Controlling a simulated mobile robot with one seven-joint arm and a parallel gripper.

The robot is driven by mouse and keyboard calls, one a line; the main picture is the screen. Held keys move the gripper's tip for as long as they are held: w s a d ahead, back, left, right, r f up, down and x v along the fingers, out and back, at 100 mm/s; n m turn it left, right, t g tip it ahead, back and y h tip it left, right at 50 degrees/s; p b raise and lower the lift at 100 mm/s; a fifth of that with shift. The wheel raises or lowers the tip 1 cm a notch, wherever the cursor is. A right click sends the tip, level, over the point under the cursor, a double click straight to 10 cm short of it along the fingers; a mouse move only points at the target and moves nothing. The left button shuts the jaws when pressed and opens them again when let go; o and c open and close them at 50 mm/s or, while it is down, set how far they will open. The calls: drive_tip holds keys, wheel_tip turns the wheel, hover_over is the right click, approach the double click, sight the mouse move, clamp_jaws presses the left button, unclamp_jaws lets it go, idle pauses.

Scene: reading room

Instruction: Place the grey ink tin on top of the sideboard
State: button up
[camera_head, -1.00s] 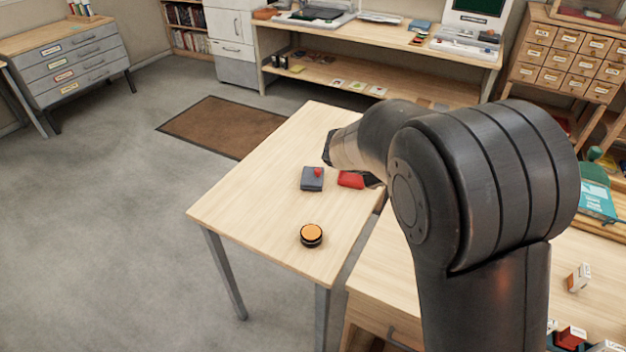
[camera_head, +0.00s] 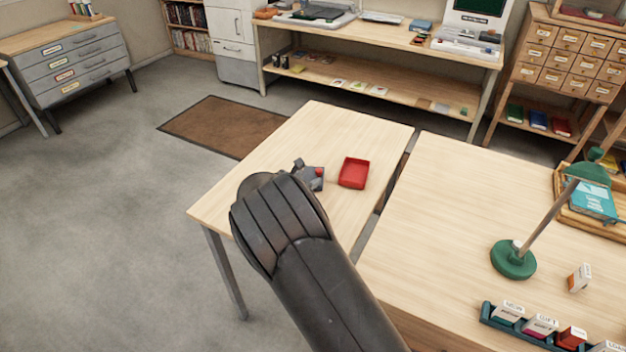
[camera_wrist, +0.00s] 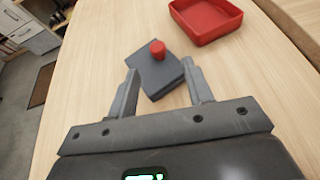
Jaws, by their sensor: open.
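The grey ink tin (camera_wrist: 152,75) appears to be the flat, dark grey box with a small red cylinder (camera_wrist: 158,49) on top. It lies on the pale wooden table, and in the head view the tin (camera_head: 316,184) is partly hidden by my gripper. My gripper (camera_wrist: 160,68) is open, its fingers on either side of the tin in the wrist view; contact and height are unclear. The sideboard is probably the wood-topped cabinet with grey drawers (camera_head: 80,65) at the far left; its top (camera_head: 50,39) is mostly clear.
A red open tray (camera_head: 353,173) lies right of the tin, also seen in the wrist view (camera_wrist: 207,20). A second table (camera_head: 450,210) across a narrow gap holds a green lamp (camera_head: 514,258) and small boxes. Open floor (camera_head: 120,200) lies left, with a brown mat (camera_head: 222,127).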

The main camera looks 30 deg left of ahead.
sight(317, 172)
drive_tip(key=x, duration=0.5)
drive_tip(key=shift+w+a+f, duration=0.1)
drive_tip(key=shift+w+f, duration=0.05)
drive_tip(key=shift+w, duration=0.25)
clamp_jaws()
